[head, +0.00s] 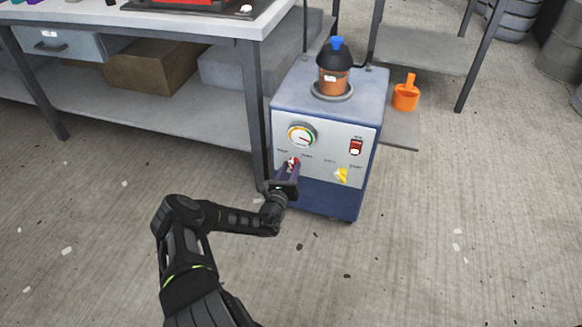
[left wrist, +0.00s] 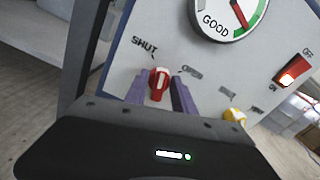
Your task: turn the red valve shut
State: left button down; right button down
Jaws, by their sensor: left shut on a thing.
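The red valve (head: 293,161) is a small knob on the pale front panel of the blue machine (head: 330,130), below the round gauge. In the left wrist view the red valve (left wrist: 158,78) has a white stripe pointing roughly up in the picture, between the SHUT label at its upper left and the OPEN label at its upper right. My left gripper (head: 288,173) reaches the panel from below and in front. Its purple fingers (left wrist: 160,86) stand on either side of the knob, shut on it, and hide part of its lower sides. My right gripper is not in view.
A yellow valve (head: 341,176) sits to the right, with a red lit switch (head: 356,147) above it. The gauge (head: 301,135) is above the red valve. A workbench leg (head: 252,110) stands close to the machine's left side. The floor in front is open.

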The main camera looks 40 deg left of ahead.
pick_arm(q)
jog(key=n, duration=0.5)
jog(key=shift+a+f+n, duration=0.1)
jog(key=shift+n, duration=0.3)
jog(key=c, duration=1.1)
grip_release()
jog(key=shift+s, duration=0.1)
jog(key=p+v, duration=0.2)
jog(key=v, duration=0.5)
jog(key=shift+s+p, duration=0.35)
jog(key=shift+p, duration=0.05)
